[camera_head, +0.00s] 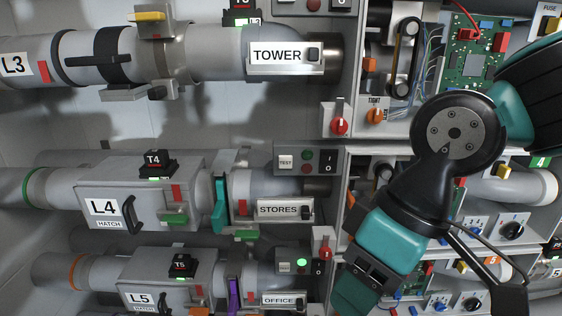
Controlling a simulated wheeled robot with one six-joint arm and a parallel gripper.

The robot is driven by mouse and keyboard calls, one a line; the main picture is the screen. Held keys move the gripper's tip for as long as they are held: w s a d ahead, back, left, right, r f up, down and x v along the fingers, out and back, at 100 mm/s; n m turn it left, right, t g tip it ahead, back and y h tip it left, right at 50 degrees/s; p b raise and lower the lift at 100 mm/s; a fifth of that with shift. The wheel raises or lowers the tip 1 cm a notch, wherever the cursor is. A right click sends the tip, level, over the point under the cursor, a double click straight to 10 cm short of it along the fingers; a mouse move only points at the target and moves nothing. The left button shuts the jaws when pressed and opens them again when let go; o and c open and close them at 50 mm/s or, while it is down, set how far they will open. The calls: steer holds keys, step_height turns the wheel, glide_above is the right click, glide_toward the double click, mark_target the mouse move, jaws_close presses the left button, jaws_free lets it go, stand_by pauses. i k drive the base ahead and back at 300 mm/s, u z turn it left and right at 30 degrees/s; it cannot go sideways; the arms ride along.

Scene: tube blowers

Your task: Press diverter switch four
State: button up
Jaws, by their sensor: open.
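Row four holds the grey L4 tube housing (143,196) with a black T4 box (155,164). Its STORES label (278,210) has a small dark switch (306,209) at its right end. Above it a grey panel carries a TEST button (286,162), two lamps and a black rocker switch (328,162). No lettering tells me which switch is the diverter. My gripper (508,286) is only partly seen at the lower right, with a black finger linkage showing; it is open, apart from the row-four switches and to their right. Its other fingertip is not clearly visible.
The TOWER label (277,57) with its similar switch is above. The OFFICE row and L5 housing (170,280) lie below. Circuit boards and blue knobs sit behind my arm. Open space lies left of the arm.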

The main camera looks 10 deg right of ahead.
mark_target(329, 159)
steer(key=z, duration=1.2)
steer(key=k, duration=1)
steer(key=u, duration=0.85)
steer(key=i, duration=0.5)
steer(key=z, duration=0.1)
